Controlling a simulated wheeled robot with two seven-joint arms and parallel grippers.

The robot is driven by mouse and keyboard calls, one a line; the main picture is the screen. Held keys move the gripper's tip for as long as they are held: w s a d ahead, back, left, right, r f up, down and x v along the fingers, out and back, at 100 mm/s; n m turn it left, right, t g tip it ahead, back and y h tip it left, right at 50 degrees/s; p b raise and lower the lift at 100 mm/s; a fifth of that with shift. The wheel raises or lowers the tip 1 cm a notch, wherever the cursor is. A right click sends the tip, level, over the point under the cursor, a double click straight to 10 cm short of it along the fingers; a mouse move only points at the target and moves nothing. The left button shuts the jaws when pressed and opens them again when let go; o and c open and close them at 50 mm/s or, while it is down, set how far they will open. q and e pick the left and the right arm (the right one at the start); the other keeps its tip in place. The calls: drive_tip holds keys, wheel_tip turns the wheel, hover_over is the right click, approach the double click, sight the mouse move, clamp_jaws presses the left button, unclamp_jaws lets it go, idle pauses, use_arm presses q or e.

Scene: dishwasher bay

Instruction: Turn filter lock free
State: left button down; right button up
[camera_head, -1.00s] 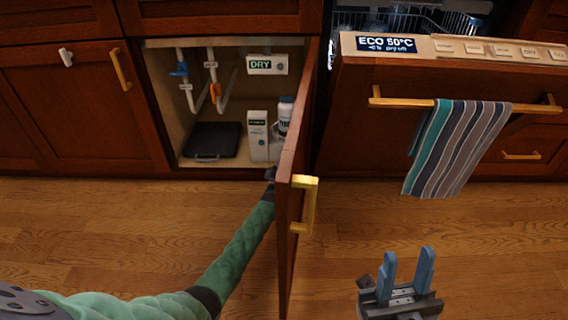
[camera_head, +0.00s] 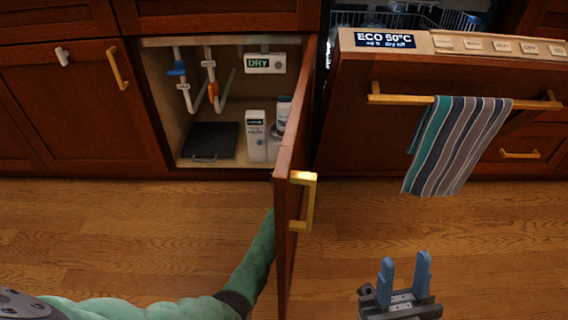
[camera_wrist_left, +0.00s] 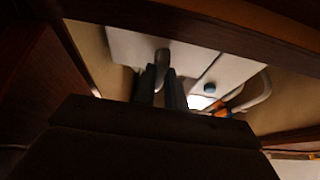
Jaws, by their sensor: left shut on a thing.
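In the left wrist view, the two dark fingers of my left gripper (camera_wrist_left: 161,88) are shut on a small grey piece (camera_wrist_left: 162,60) that stands out against a pale panel (camera_wrist_left: 185,55). It looks like a knob or lock, but the picture is dark and I cannot tell its turn angle. In the head view my left forearm goes behind the open cabinet door, which hides that gripper. My right gripper (camera_head: 404,272) is open and empty above the floor at the lower right, its blue fingers apart.
The open cabinet door (camera_head: 290,200) with its brass handle (camera_head: 310,203) stands out between my arms. Inside the cabinet are hoses, a DRY display (camera_head: 265,63), a dark tray (camera_head: 210,141) and a white carton (camera_head: 256,135). The dishwasher door (camera_head: 440,75) with a striped towel (camera_head: 457,145) is at right.

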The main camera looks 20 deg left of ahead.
use_arm(q)
drive_tip(key=shift+w+r+n, duration=0.15)
drive_tip(key=shift+n, duration=0.15)
drive_tip(key=c, duration=1.5)
unclamp_jaws()
drive_tip(key=shift+o, duration=0.2)
drive_tip(key=s+d+m+g+h+p, duration=0.2)
drive_tip(key=s+m, duration=0.3)
drive_tip(key=s, duration=0.5)
drive_tip(key=s+d+m+g+h+p, duration=0.2)
drive_tip(key=s+m+g, duration=0.3)
drive_tip(key=s, duration=0.5)
drive_tip(key=s+d+f+m+g+h+p, duration=0.1)
drive_tip(key=s+m+g+h, duration=0.3)
drive_tip(key=s, duration=0.6)
drive_tip(key=shift+s+d+m+p, duration=0.15)
drive_tip(key=shift+d+m+p, duration=0.5)
drive_tip(key=shift+d+m, duration=0.05)
